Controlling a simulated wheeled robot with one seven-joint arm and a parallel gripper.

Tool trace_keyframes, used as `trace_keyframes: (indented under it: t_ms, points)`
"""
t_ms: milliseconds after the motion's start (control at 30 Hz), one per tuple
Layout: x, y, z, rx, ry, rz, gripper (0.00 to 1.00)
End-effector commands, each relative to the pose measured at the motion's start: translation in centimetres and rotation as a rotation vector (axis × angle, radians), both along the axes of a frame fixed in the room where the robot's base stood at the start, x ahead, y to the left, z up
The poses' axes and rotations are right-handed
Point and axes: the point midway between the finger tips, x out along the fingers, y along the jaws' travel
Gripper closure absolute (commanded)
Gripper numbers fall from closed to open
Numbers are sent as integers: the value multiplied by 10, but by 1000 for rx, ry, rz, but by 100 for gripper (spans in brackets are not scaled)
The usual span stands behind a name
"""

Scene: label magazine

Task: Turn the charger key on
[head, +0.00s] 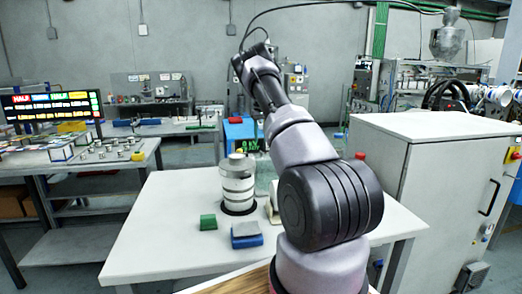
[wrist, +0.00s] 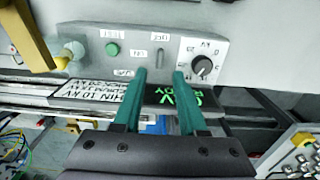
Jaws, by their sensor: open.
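The charger's pale control panel (wrist: 135,68) fills the upper part of the wrist view. A small upright grey piece, perhaps the key (wrist: 160,56), stands near its middle between a green button (wrist: 112,50) and a dark round dial (wrist: 203,66). Its label is too small to read surely. My gripper (wrist: 160,75) is open, its two teal fingers pointing at the panel just below that piece, with nothing between them. I cannot tell whether they touch the panel. In the head view the charger (head: 238,131) is a blue box with a green display; my arm hides the gripper there.
A green-lettered display (wrist: 190,98) and a printed plate (wrist: 98,92) lie below the panel. A yellow part (wrist: 25,35) is at the left. On the white table (head: 150,230) stand a ringed white cylinder (head: 238,182), a green block (head: 208,222) and a blue-grey block (head: 246,236).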

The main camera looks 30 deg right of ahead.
Motion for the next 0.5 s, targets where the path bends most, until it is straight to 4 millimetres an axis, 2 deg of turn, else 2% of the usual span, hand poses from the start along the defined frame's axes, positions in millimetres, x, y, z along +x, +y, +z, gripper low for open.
trace_keyframes:
  t_ms: [33, 200, 333, 500]
  points:
    - [-1, 0, -12, -1, 5, -1, 59]
    - [-1, 0, -42, 0, 3, -2, 59]
    - [-1, 0, -56, -1, 1, -1, 59]
    - [0, 0, -64, -1, 0, -1, 59]
